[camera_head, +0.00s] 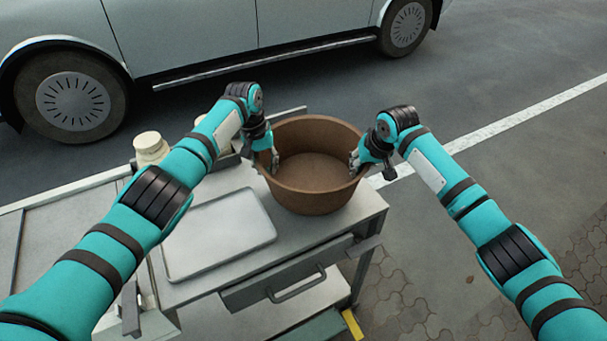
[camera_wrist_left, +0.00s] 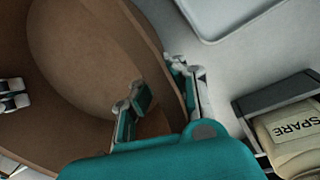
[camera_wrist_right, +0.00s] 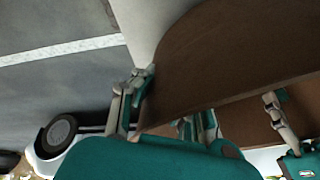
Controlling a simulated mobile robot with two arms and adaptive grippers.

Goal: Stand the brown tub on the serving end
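The brown tub (camera_head: 312,198) is a wide, round, open bowl, upright at the right end of the cart top (camera_head: 225,180). It looks empty. My left gripper (camera_head: 268,160) straddles its left wall, one finger inside and one outside, also in the left wrist view (camera_wrist_left: 160,92). My right gripper (camera_head: 358,165) straddles the right wall likewise, seen in the right wrist view (camera_wrist_right: 165,105). The fingers stand apart with the wall between them, and the gap looks wider than the wall. The tub's underside is hidden.
A pale tray (camera_head: 220,235) lies on the cart left of the tub. Cream jars (camera_head: 150,148) stand behind my left arm. A drawer (camera_head: 290,285) with a handle is in front. A parked car (camera_head: 240,35) stands behind.

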